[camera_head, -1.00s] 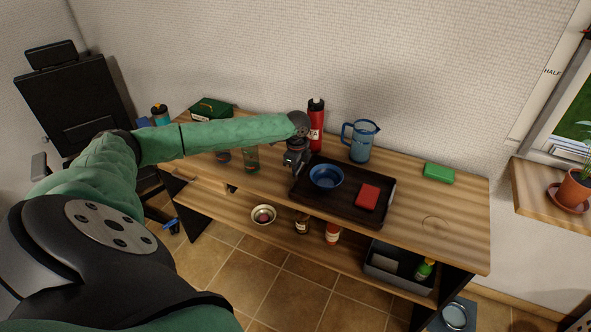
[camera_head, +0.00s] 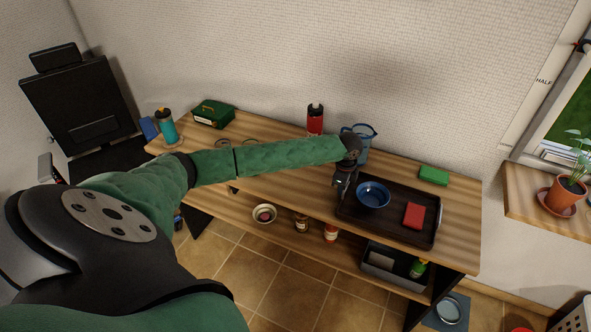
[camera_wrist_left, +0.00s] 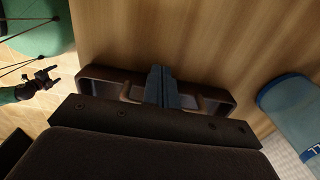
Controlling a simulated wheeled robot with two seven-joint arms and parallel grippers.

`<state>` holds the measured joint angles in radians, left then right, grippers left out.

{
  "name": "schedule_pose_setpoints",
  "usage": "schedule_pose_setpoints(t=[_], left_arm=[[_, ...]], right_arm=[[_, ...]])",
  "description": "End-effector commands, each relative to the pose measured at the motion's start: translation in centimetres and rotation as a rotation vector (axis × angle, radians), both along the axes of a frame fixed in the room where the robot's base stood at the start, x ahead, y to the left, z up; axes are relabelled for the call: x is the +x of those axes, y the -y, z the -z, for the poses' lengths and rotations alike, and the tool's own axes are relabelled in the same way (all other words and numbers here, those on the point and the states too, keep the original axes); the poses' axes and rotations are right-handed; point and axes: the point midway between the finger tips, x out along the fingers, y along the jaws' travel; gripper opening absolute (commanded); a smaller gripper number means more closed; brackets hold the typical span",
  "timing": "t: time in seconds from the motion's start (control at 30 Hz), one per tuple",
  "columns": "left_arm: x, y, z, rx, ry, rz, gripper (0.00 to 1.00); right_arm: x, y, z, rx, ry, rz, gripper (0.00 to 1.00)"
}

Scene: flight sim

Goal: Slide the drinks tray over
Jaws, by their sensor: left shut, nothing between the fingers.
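The dark drinks tray (camera_head: 385,226) lies on the wooden desk's right half in the head view. It carries a blue bowl (camera_head: 373,194) and a red block (camera_head: 414,215). My left gripper (camera_head: 341,194) is shut and empty, pointing down at the tray's left end, by its rim. Whether it touches the rim is hard to tell. Its closed fingers (camera_wrist_left: 160,85) show in the left wrist view. A small gripper on a green sleeve, which looks like my right one (camera_wrist_left: 38,80), shows at the left of that view, too small to read. It is out of the head view.
A blue jug (camera_head: 366,131) stands behind the tray, partly hidden by my left arm. A red bottle (camera_head: 315,120) is left of it. A green block (camera_head: 433,175) lies at the back right. Bare desk (camera_head: 457,225) remains right of the tray. A bin with a bottle sits below.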

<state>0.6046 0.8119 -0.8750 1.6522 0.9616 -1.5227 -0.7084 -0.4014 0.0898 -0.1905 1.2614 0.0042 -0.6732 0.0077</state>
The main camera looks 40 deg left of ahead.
Motion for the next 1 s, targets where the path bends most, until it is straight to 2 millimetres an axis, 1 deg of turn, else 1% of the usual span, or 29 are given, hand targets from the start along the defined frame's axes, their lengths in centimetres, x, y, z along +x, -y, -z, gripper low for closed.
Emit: schedule_pose_setpoints(t=[0.03,0.4,0.53,0.7,1.0], left_arm=[[0.3,1.3,-0.3,-0.003,0.001,0.003,0.0],[2.0,8.6,-0.2,-0.003,0.001,0.002,0.0],[2.6,10.7,-0.2,-0.002,0.0,0.002,0.0],[2.9,12.2,-0.1,0.0,0.0,0.001,0.0],[3.0,12.4,0.0,0.001,0.0,0.001,0.0]], right_arm=[[-0.3,0.2,0.2,-0.002,0.0,-0.002,0.8],[-2.0,1.6,2.8,-0.011,0.022,-0.01,0.8],[-2.4,1.9,3.3,-0.013,0.025,-0.011,0.8],[-2.7,2.1,3.7,-0.014,0.027,-0.012,0.8],[-2.8,2.2,3.8,-0.014,0.028,-0.012,0.8]])
